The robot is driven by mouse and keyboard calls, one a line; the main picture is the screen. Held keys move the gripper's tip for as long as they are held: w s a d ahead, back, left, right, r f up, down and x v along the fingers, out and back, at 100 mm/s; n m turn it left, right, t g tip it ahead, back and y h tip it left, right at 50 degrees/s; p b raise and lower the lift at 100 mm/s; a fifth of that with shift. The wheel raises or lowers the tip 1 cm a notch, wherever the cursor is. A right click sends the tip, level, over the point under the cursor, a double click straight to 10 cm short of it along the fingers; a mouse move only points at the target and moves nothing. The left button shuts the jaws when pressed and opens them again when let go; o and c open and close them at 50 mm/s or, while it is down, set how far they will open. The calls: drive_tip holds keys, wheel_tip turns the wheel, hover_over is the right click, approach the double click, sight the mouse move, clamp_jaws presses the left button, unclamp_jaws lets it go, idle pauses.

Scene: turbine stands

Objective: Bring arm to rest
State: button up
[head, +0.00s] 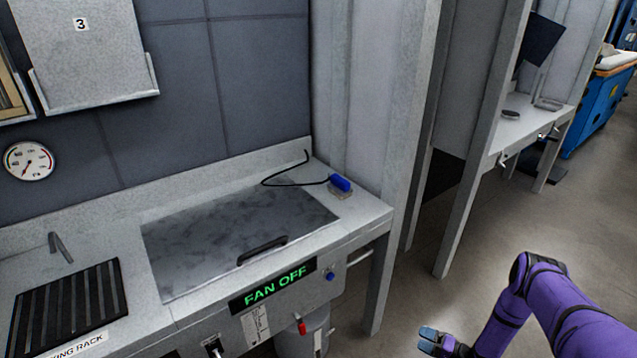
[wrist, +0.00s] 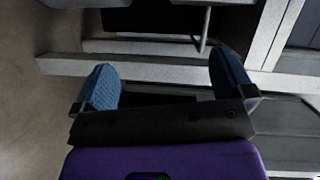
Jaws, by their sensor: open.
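My purple arm shows at the lower right of the head view, bent, over open floor to the right of the stand. My gripper (head: 440,340) is at its end, near the bottom edge of the head view, apart from the bench. In the wrist view, the two blue fingers of my gripper (wrist: 165,88) stand wide apart with nothing between them. Below the fingers the wrist view shows parts of a grey metal frame (wrist: 150,68) and floor.
The grey bench (head: 355,215) has a lidded basin with a dark handle (head: 262,250), a blue tool (head: 340,183) with a black cable, a black rack (head: 68,303) and a sign reading "FAN OFF" (head: 273,286). Another stand (head: 525,128) is behind. The floor (head: 430,260) at right is clear.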

drive_tip(key=w+d+r+n+h, duration=0.2)
drive_tip(key=w+d+r+h, duration=0.2)
drive_tip(key=w+r, duration=0.75)
drive_tip(key=w+d+r+n+h, duration=0.1)
drive_tip(key=w+d+r+h, duration=0.25)
drive_tip(key=w+r, duration=0.8)
wheel_tip(320, 180, up, 31)
drive_tip(key=t+h, duration=0.1)
drive_tip(key=h, duration=0.5)
drive_tip(key=s+a+r+g+h, duration=0.1)
drive_tip(key=s+a+r, duration=0.1)
drive_tip(key=s+r, duration=0.9)
drive_tip(key=s+a+r+g+h, duration=0.1)
drive_tip(key=s+a+r+h, duration=0.15)
drive_tip(key=s+r, duration=0.85)
drive_tip(key=s+a+r+g+y, duration=0.1)
drive_tip(key=s+a, duration=0.2)
drive_tip(key=s, duration=0.6)
drive_tip(key=s+a+r+n+g+y, duration=0.1)
drive_tip(key=s+a, duration=0.2)
drive_tip(key=s, duration=0.7)
drive_tip(key=s+a+r+g+y, duration=0.1)
drive_tip(key=s+a+r, duration=0.1)
drive_tip(key=s, duration=0.8)
drive_tip(key=shift+a+n, duration=0.3)
drive_tip(key=shift+a, duration=0.15)
